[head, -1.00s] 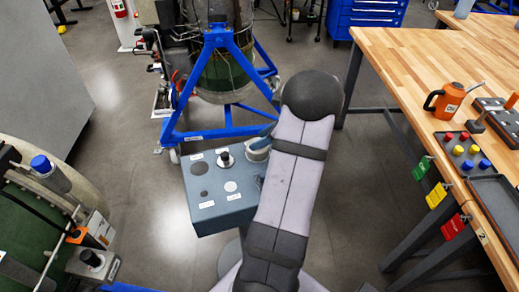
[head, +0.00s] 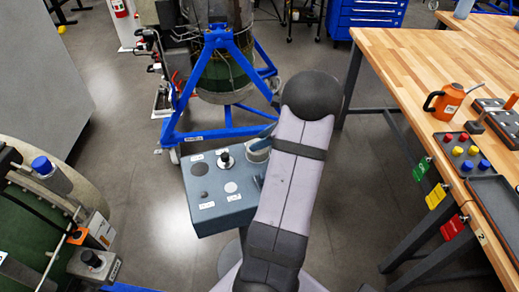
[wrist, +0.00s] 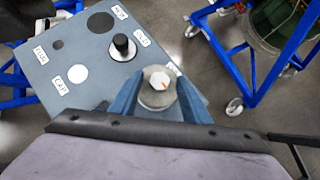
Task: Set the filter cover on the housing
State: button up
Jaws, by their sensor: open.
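A round grey piece with a white hex top and a small orange mark, which looks like the filter cover (wrist: 158,84), sits at the edge of the blue-grey stand. In the head view it (head: 258,151) is partly hidden by my arm. My gripper (wrist: 157,90) is open, with one blue finger on each side of the cover; I cannot tell whether they touch it. I cannot tell for sure which part is the housing; a turbine assembly with a grey fitting (head: 88,262) stands at lower left.
The blue-grey stand (head: 208,211) has a black knob (head: 225,160), dark and white discs and labels. A blue frame (head: 195,134) with an engine stands behind it. Floor is open between stand and bench.

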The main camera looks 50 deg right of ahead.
jog(key=shift+s+a+f, duration=0.2)
jog(key=shift+a+f, duration=0.4)
jog(key=shift+f, duration=0.3)
jog(key=c, duration=0.9)
jog(key=shift+w+f, duration=0.1)
grip_shut()
jog(key=shift+w+d+r+p, duration=0.15)
jog(key=shift+r+p, duration=0.3)
jog(key=shift+w+d+r+p, duration=0.1)
jog(key=shift+w+r+p, duration=0.05)
jog(key=shift+r+p, duration=0.3)
jog(key=shift+w+r+p, duration=0.15)
jog(key=shift+r+p, duration=0.15)
jog(key=shift+r, duration=0.1)
jog(key=shift+d+r, duration=0.15)
jog(key=shift+r, duration=0.2)
jog(key=shift+r+p, duration=0.95)
jog(key=shift+p, duration=0.1)
